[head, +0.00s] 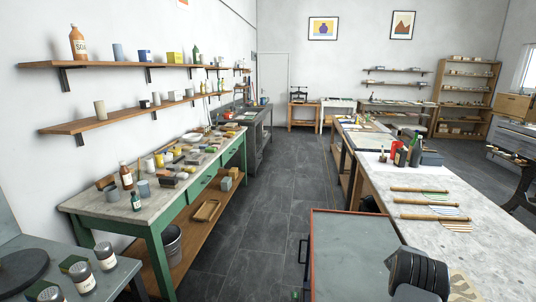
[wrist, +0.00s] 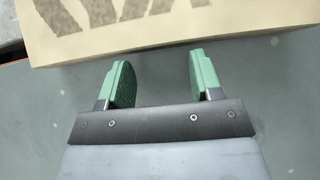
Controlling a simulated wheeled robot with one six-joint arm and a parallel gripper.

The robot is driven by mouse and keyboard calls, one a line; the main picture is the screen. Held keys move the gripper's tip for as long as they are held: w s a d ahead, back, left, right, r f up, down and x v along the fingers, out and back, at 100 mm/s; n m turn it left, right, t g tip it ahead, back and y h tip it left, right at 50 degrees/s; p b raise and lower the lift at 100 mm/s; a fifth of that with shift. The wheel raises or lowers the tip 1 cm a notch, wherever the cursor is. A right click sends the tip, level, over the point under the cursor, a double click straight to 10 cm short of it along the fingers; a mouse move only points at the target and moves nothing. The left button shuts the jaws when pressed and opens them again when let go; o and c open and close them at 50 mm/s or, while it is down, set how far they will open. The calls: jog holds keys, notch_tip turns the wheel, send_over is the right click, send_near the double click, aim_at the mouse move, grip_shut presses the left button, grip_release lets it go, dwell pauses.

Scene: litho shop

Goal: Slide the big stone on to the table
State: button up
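The big stone (wrist: 150,30) is a pale beige block with dark brown marks on its top face, across the top of the wrist view. In the head view a beige, brown-marked part of it (head: 462,286) shows at the bottom right, mostly hidden by my dark arm. My gripper (wrist: 160,75) is open, with two green-padded fingers pointing at the stone's near side. Nothing is between the fingers. They look a little short of that side; I cannot tell whether they touch. The grey table (head: 500,245) lies at the right in the head view.
A grey-green surface with a red-orange rim (head: 340,262) stands beside the table; a similar surface lies under my gripper. Wooden-handled tools (head: 425,203) and bottles (head: 400,155) are on the table. A cluttered green bench (head: 110,208) stands left. Dark floor (head: 262,220) between is clear.

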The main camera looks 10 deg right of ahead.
aim_at(451, 297)
jog(key=shift+s+d, duration=0.25)
jog(key=shift+d, duration=0.4)
jog(key=shift+s+d, duration=0.25)
jog(key=shift+d, duration=0.35)
jog(key=shift+d, duration=0.15)
jog(key=shift+d+r, duration=0.1)
jog(key=shift+d, duration=0.15)
jog(key=shift+s+d+b, duration=0.3)
jog(key=shift+s+d, duration=0.1)
jog(key=shift+d, duration=0.7)
jog(key=shift+s+d+b, duration=0.3)
jog(key=shift+s+d, duration=0.05)
jog(key=shift+d, duration=0.7)
jog(key=shift+s+d+b, duration=0.3)
jog(key=shift+s+d, duration=0.1)
jog(key=shift+d, duration=0.7)
jog(key=shift+w+a, duration=0.25)
jog(key=shift+a, duration=0.4)
jog(key=shift+w+a, duration=0.2)
jog(key=shift+a, duration=0.5)
jog(key=shift+w+a, duration=0.25)
jog(key=shift+a, duration=0.4)
notch_tip(451, 297, up, 9)
jog(key=p, duration=0.5)
jog(key=shift+p, duration=0.35)
